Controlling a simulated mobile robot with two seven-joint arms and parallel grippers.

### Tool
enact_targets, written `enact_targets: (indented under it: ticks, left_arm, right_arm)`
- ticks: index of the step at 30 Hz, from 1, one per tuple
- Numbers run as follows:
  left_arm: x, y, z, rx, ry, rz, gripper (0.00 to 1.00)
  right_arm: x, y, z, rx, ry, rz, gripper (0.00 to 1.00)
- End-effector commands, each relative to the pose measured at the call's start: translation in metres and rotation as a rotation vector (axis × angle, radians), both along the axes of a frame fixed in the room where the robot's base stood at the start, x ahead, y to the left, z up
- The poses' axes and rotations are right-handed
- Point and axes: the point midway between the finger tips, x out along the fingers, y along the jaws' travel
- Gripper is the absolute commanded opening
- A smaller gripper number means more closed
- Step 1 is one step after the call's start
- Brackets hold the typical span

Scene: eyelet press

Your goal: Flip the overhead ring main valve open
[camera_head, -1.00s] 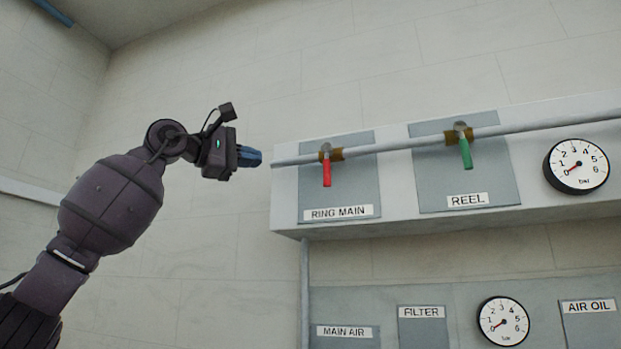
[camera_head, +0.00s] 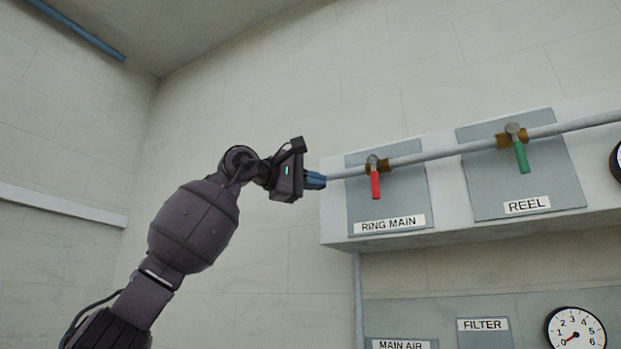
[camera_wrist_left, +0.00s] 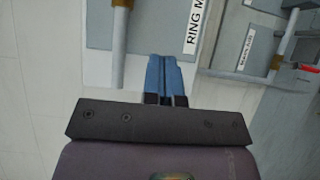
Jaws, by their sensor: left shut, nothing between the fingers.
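The ring main valve has a red lever (camera_head: 375,185) that hangs down from a brass body on the overhead pipe (camera_head: 430,155), in front of a grey plate labelled RING MAIN (camera_head: 390,224). My left gripper (camera_head: 318,181) is to the left of this valve, close to the pipe's left end in the head view, its blue fingers closed together and empty. In the left wrist view the shut fingers (camera_wrist_left: 165,75) point toward the RING MAIN label (camera_wrist_left: 193,27), with the pipe (camera_wrist_left: 120,45) to their left. The red lever is not clearly visible in the wrist view. My right gripper is not in view.
The REEL valve with a green lever (camera_head: 521,157) hangs further right on the same pipe. Below are a FILTER plate (camera_head: 483,338), a MAIN AIR label (camera_head: 401,344) and a gauge (camera_head: 575,333). The wall left of the panel is bare.

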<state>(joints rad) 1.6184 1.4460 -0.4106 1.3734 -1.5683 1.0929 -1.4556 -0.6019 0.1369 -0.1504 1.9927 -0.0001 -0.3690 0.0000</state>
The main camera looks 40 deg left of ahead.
Motion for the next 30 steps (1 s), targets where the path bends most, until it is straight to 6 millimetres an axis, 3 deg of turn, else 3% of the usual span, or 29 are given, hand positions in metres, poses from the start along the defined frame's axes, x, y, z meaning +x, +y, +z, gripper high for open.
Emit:
enact_targets:
  ticks: [11, 18, 30]
  left_arm:
    - [0.061, -0.026, 0.002, 0.0, 0.0, -0.003, 0.0]
    - [0.071, -0.051, 0.001, 0.002, -0.001, -0.001, 0.0]
    - [0.074, -0.058, 0.0, 0.0, 0.0, 0.0, 0.0]
  right_arm:
    - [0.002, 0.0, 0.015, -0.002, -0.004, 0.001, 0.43]
    - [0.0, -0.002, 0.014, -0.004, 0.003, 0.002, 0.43]
    - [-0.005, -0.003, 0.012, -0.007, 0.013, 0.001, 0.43]
